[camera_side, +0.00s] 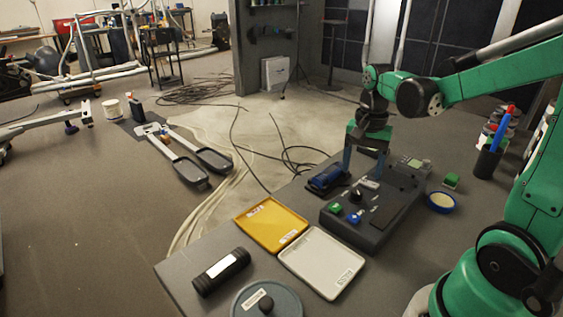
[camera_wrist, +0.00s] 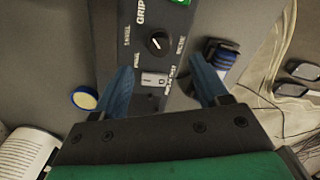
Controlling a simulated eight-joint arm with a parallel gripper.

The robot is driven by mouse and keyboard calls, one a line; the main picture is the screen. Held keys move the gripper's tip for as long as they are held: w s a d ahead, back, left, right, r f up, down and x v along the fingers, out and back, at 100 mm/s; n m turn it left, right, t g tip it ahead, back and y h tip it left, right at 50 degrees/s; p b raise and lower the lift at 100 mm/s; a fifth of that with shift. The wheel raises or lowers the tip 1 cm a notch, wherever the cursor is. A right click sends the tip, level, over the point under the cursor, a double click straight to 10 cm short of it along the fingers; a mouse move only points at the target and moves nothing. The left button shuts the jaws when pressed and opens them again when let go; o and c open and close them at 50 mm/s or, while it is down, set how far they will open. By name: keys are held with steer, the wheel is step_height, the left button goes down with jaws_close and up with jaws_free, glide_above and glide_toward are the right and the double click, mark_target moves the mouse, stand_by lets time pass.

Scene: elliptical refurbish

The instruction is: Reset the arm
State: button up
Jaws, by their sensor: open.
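My gripper (camera_side: 364,168) hangs above the dark control box (camera_side: 366,238), its blue fingers apart with nothing between them. In the wrist view my gripper (camera_wrist: 161,78) shows a blue finger on each side of the box's panel. The panel carries a black knob (camera_wrist: 157,43) and a small light switch plate (camera_wrist: 154,79). In the side view the box also has a green button (camera_side: 336,208) and a blue button (camera_side: 354,217). How far the fingertips stand above the panel I cannot tell.
A yellow tray (camera_side: 270,224) and a white tray (camera_side: 321,262) lie left of the box. A dark blue object (camera_side: 326,178) sits behind it. A tape roll (camera_side: 441,202), green block (camera_side: 451,181) and pen cup (camera_side: 486,162) stand right. A black cylinder (camera_side: 221,271) and round grey lid (camera_side: 284,302) lie in front.

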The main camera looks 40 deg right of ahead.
steer(key=a+n+t, duration=0.1)
steer(key=a+n, duration=0.1)
steer(key=a+r+n+t, duration=0.1)
steer(key=a, duration=0.1)
steer(key=a+r+n, duration=0.1)
steer(key=a+n, duration=0.1)
steer(key=shift+w+n+t+h, duration=0.3)
steer(key=shift+w+t+h, duration=0.1)
steer(key=a+r+n+t, duration=0.1)
steer(key=a+n+t, duration=0.3)
steer(key=a+n, duration=0.3)
steer(key=shift+s+a+r+n+y, duration=0.2)
steer(key=shift+n+y, duration=0.2)
steer(key=shift+n, duration=0.1)
